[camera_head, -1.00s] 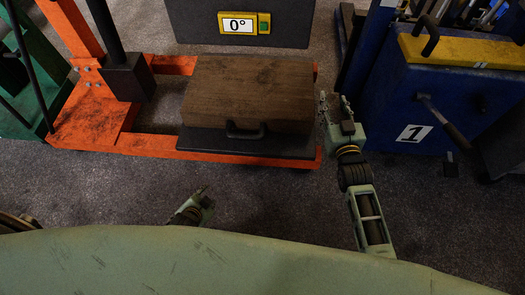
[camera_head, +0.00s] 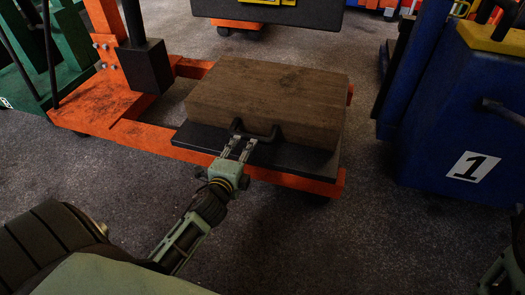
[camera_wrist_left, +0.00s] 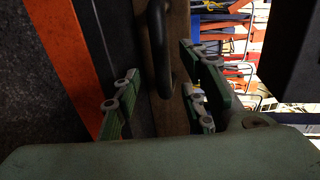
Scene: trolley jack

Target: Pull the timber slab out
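The brown timber slab (camera_head: 265,95) lies on a black plate (camera_head: 300,158) on the orange jack frame (camera_head: 125,135). A dark handle (camera_head: 262,135) is on the slab's front side. My left gripper (camera_head: 238,147) is at the left part of the handle in the head view. In the left wrist view its two fingers (camera_wrist_left: 160,90) are apart, and the handle (camera_wrist_left: 162,45) shows in the gap between them, with the slab's brown face (camera_wrist_left: 178,115) behind it. I cannot tell whether a finger touches the handle. Of my right arm only a green link shows at the bottom right edge; its gripper is out of view.
A blue cabinet (camera_head: 440,130) marked with a 1 stands to the right. A black box post (camera_head: 148,68) rises left of the slab, and a green frame (camera_head: 65,55) stands farther left. The dark floor in front of the jack is clear.

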